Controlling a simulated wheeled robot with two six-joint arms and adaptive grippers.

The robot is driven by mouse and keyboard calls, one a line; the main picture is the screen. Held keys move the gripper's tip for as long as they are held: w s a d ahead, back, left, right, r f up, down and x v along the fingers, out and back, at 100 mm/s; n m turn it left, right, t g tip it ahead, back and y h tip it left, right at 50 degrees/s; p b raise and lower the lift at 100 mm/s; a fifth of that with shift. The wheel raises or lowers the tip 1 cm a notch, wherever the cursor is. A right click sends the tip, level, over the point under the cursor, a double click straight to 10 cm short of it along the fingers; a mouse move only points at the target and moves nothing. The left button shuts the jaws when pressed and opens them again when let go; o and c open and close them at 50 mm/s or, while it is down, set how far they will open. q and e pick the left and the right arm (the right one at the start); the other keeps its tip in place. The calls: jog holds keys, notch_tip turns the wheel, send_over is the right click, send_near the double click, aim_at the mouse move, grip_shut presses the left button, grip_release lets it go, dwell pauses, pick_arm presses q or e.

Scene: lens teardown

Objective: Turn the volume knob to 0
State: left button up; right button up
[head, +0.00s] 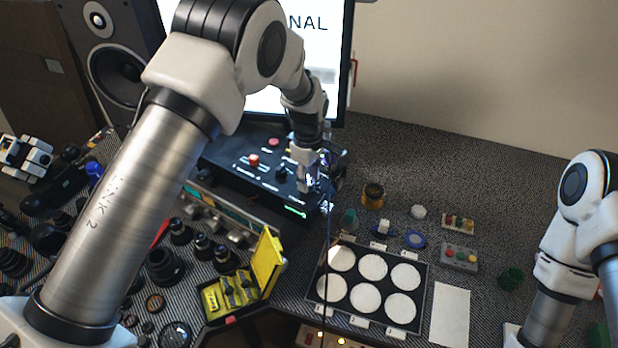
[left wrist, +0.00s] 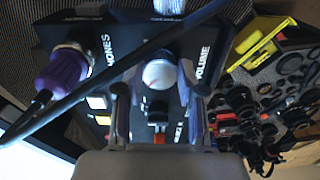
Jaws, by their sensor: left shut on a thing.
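The volume knob (left wrist: 160,73) is a round, pale-topped knob on a black control box (head: 262,183). The label VOLUME is printed beside it in the left wrist view. My left gripper (head: 312,182) reaches down onto the right end of the box. In the left wrist view its two fingers (left wrist: 160,95) stand on either side of the knob, shut on it. The knob is hidden behind the gripper in the head view, and I cannot read its setting. My right arm shows at the right edge of the head view, but its gripper is out of view.
A purple plug (left wrist: 62,70) sits in a socket beside the knob, and its black cable crosses in front. A red button (head: 254,160) is on the box. A yellow case (head: 268,262) stands open nearby. A tray of white discs (head: 322,290) lies to the right.

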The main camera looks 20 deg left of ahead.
pick_arm(q)
jog(key=n, duration=0.4)
jog(key=shift+s+f+n, duration=0.1)
jog(key=shift+f+n, duration=0.1)
jog(key=shift+n, duration=0.1)
jog(key=n, duration=0.4)
jog(key=shift+a+b, duration=0.1)
jog(key=shift+b, duration=0.25)
jog(key=shift+f+n, duration=0.1)
jog(key=shift+n, duration=0.3)
jog(key=o, duration=1.1)
jog(key=shift+o, duration=0.2)
jog(key=shift+a, duration=0.15)
notch_tip(320, 180, up, 12)
